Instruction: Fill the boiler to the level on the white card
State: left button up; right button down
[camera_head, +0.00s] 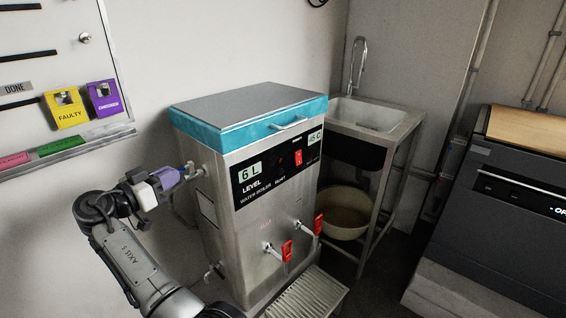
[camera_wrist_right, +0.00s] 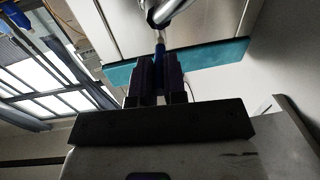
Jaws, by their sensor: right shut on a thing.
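The boiler (camera_head: 225,215) is a steel box with a teal-rimmed lid (camera_head: 245,122). A white card (camera_head: 250,172) reading "6 L" sits above the word LEVEL on its black front panel. A second white card (camera_head: 314,138) reads "45 C". My right gripper (camera_head: 172,177) is at the boiler's upper left side, by a metal pipe fitting (camera_head: 194,172). In the right wrist view, it (camera_wrist_right: 160,80) is shut on a blue handle (camera_wrist_right: 159,62) on that fitting. The handle's exact position is partly hidden by the fingers. My left gripper is out of view.
Two red-handled taps (camera_head: 287,250) are on the boiler's front above a slatted drip tray (camera_head: 310,297). A red switch (camera_head: 298,157) is on the panel. A sink (camera_head: 370,113) stands behind right, with a basin (camera_head: 345,212) beneath. A dark machine (camera_head: 500,200) is at right.

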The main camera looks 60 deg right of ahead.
jog(key=shift+s, duration=0.1)
jog(key=shift+s+t, duration=0.1)
jog(key=shift+t, duration=0.2)
jog(key=shift+s+n+t+p, duration=0.35)
jog(key=shift+n+t+p, duration=0.4)
jog(key=shift+t, duration=0.25)
jog(key=n+t, duration=0.1)
jog(key=s+n+t+p, duration=0.1)
jog(key=shift+t+y, duration=0.3)
jog(key=shift+t, duration=0.1)
